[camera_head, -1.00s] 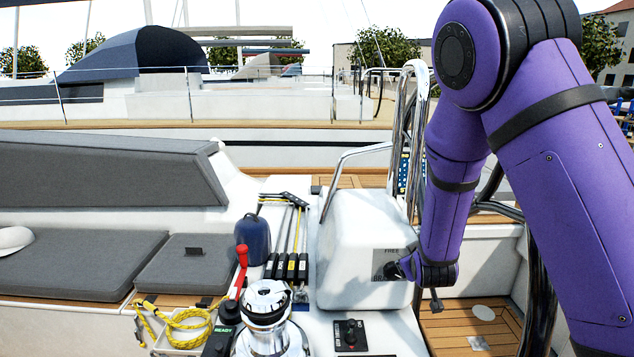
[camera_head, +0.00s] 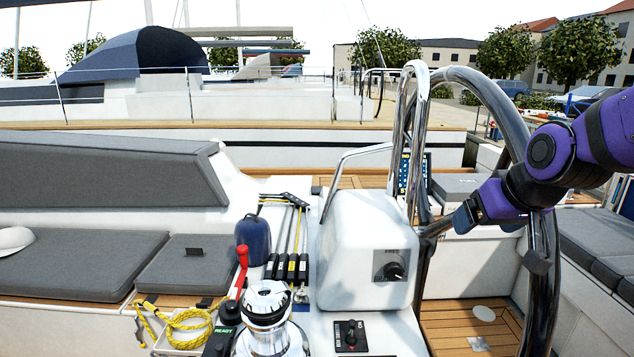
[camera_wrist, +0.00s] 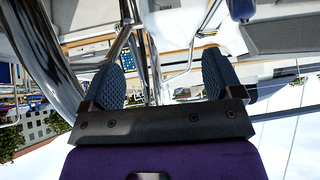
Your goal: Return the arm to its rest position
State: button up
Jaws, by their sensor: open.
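My purple arm (camera_head: 575,150) comes in from the right edge in the head view, folded back beside the steel wheel rim. My gripper (camera_head: 462,216) is at its left end, right of the white pedestal and in front of or beside the steel tubing; I cannot tell whether it touches. In the wrist view, the two dark pads of my gripper (camera_wrist: 162,76) are spread apart. No object is held between them; steel tubes show behind the gap.
The steel wheel (camera_head: 548,270) and guard rail (camera_head: 421,110) stand close to my arm. The white pedestal (camera_head: 350,270) carries a black knob.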

jog(key=s+d+r+g, duration=0.1)
jog(key=s+r, duration=0.1)
jog(key=s, duration=0.7)
jog(key=s+d+r+m+g+h, duration=0.1)
jog(key=s+r, duration=0.2)
jog(key=s, duration=0.5)
jog(key=shift+s, duration=0.35)
